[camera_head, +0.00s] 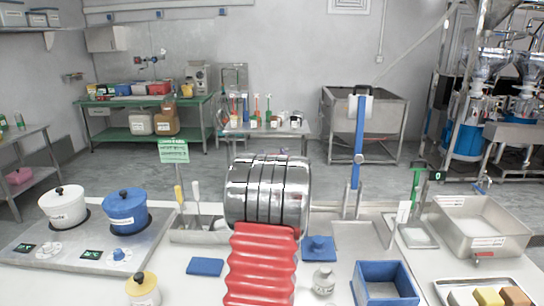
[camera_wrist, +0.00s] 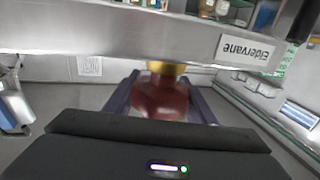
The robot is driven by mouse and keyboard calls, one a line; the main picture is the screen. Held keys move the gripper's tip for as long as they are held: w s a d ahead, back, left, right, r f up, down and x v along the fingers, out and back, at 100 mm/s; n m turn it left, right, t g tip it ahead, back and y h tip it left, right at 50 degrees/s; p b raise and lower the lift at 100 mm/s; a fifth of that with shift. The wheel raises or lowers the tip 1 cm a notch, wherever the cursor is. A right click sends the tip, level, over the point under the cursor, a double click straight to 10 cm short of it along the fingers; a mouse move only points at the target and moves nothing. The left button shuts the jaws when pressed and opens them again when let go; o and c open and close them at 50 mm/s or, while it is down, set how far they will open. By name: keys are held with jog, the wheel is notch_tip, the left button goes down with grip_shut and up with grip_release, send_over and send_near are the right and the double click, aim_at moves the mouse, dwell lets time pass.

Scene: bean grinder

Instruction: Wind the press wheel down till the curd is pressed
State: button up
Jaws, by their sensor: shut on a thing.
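In the wrist view, my gripper (camera_wrist: 160,108) has its dark purple-blue fingers on either side of a dark red knob (camera_wrist: 160,98) with a yellow collar on top. It is shut on this knob, which is blurred. A metal bar (camera_wrist: 130,42) labelled "Eldervane" crosses just beyond it. I cannot tell whether the knob is the press wheel's handle. In the head view, my chrome and red arm fills the middle and hides my gripper and what it holds. No curd can be made out in either view.
In the head view, a white pot (camera_head: 63,208) and blue pot (camera_head: 125,212) stand on a hob at left. A blue open box (camera_head: 385,268), a metal basin (camera_head: 480,225) and a tray of blocks (camera_head: 455,293) are at right. A blue upright (camera_head: 358,140) stands right of my arm.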

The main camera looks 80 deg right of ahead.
jog(key=shift+s+d+r+m+g+h, duration=0.15)
jog(key=shift+s+m+g, duration=0.25)
jog(key=shift+m+g, duration=1.4)
jog(key=shift+s+a+f+m+g+h, duration=0.15)
jog(key=shift+s+m+g, duration=0.25)
jog(key=shift+m+g, duration=1.4)
jog(key=shift+s+d+r+m+g+h, duration=0.15)
jog(key=shift+s+m+g, duration=0.4)
jog(key=shift+g, duration=2.35)
jog(key=shift+m+g, duration=0.3)
jog(key=shift+m, duration=0.05)
jog(key=o, duration=1.1)
jog(key=shift+c, duration=0.2)
jog(key=v, duration=1.4)
